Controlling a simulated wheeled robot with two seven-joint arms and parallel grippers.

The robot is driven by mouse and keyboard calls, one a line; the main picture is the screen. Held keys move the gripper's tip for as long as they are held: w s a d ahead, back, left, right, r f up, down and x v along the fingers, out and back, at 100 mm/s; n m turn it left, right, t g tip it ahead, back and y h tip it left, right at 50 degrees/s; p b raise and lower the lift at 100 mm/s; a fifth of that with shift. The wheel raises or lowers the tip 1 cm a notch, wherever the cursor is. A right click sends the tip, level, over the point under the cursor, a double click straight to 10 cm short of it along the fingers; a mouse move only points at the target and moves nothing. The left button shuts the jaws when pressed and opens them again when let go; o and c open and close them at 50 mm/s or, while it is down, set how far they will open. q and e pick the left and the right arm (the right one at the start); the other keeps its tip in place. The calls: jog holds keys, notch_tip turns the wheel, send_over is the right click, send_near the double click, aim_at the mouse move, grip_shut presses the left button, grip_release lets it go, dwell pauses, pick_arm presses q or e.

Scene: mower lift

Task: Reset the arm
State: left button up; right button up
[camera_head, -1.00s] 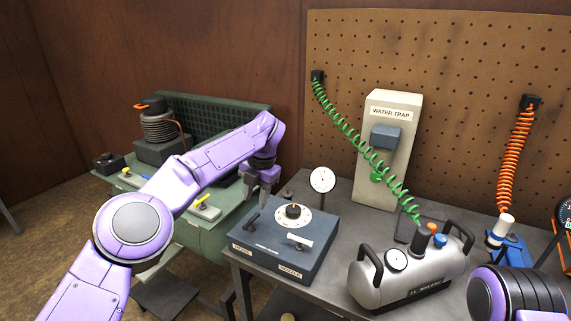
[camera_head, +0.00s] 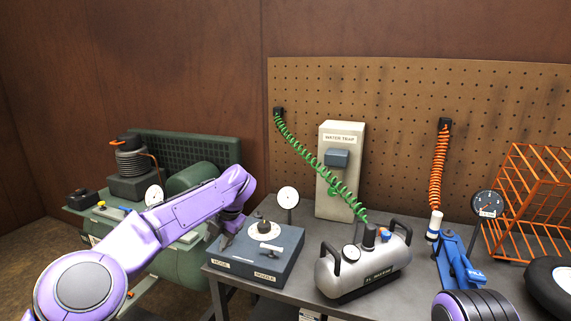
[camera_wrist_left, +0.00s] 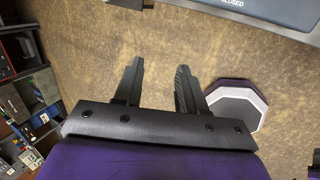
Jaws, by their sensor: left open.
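My left arm comes in from the left in the head view, its elbow low and its forearm reaching right. My left gripper (camera_head: 227,240) is at the left edge of the blue-grey control box (camera_head: 258,268), partly hidden by its own wrist. In the left wrist view the two fingers of the gripper (camera_wrist_left: 160,75) stand apart with nothing between them, over brown floor. A corner of a dark panel (camera_wrist_left: 270,12) shows at that view's upper right. Only a rounded purple part of my right arm shows at the head view's lower right; its gripper is out of view.
The grey bench (camera_head: 390,292) carries a silver air tank (camera_head: 362,268), a white water trap (camera_head: 332,205), a blue tool (camera_head: 458,262), a gauge (camera_head: 487,204), an orange wire rack (camera_head: 535,205) and a black wheel (camera_head: 550,285). A green compressor (camera_head: 195,178) stands left.

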pick_arm(q)
notch_tip(320, 180, down, 14)
jog(key=s+m+t+y, duration=0.35)
jog(key=m+t, duration=0.25)
jog(key=m, duration=0.3)
jog(key=s+f+m+t+h, duration=0.1)
jog(key=s+f+m+h, duration=0.2)
jog(key=s+f+m, duration=0.95)
jog(key=s+a+f+m+g, duration=0.1)
jog(key=s+a+f+g, duration=0.1)
jog(key=s, duration=0.8)
jog(key=s+a+f+m+g+h, duration=0.1)
jog(key=s+a+f+g, duration=0.1)
jog(key=s+a, duration=0.4)
jog(key=s+a+f+m+g, duration=0.1)
jog(key=s+a+f, duration=0.3)
jog(key=s, duration=1.1)
jog(key=shift+f+g, duration=0.35)
jog(key=shift+g, duration=0.15)
jog(key=shift+m, duration=0.25)
